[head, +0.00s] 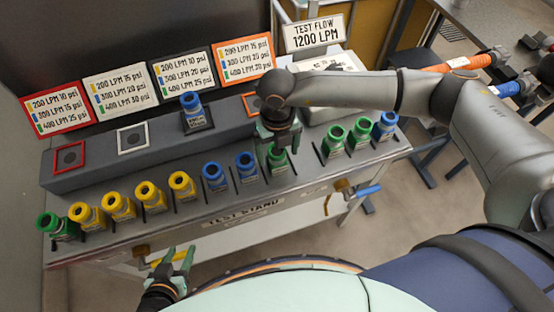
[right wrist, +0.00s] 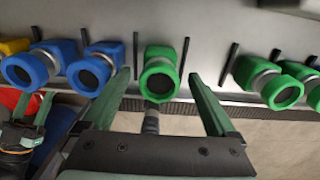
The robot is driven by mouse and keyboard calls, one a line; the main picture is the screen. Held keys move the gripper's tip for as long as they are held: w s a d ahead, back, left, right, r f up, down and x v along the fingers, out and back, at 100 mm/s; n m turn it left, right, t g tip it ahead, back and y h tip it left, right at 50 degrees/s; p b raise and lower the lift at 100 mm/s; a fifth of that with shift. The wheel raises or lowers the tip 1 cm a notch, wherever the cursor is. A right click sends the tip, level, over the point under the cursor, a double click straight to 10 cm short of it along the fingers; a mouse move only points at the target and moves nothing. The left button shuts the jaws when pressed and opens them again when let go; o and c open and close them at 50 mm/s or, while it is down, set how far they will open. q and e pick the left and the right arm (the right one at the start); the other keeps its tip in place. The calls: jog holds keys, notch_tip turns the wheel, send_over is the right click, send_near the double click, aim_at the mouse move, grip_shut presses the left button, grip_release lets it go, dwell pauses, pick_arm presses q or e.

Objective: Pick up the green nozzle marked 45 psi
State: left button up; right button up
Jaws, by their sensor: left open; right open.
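A green nozzle (head: 278,160) stands in the front row of the test stand, partly covered by my right gripper (head: 276,146). In the right wrist view this green nozzle (right wrist: 159,82) lies between the two spread fingers of my right gripper (right wrist: 158,76), with gaps on both sides. Two more green nozzles (head: 334,139) (head: 360,131) stand to its right, and another green nozzle (head: 57,227) stands at the far left of the row. The psi marks on the nozzles are too small to read. My left gripper (head: 176,262) is open and empty in front of the stand.
Blue nozzles (head: 214,176) and yellow nozzles (head: 147,195) share the row, separated by thin black dividers. One blue nozzle (head: 193,111) sits on the raised step, beside empty red (head: 69,157) and white (head: 132,138) framed spots. Label signs (head: 120,91) line the back.

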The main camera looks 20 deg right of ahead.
aim_at(277, 160)
notch_tip(277, 160, down, 4)
jog(key=shift+r+b, duration=0.15)
jog(key=shift+b, duration=0.75)
jog(key=shift+r, duration=0.1)
jog(key=shift+c, duration=0.4)
grip_shut()
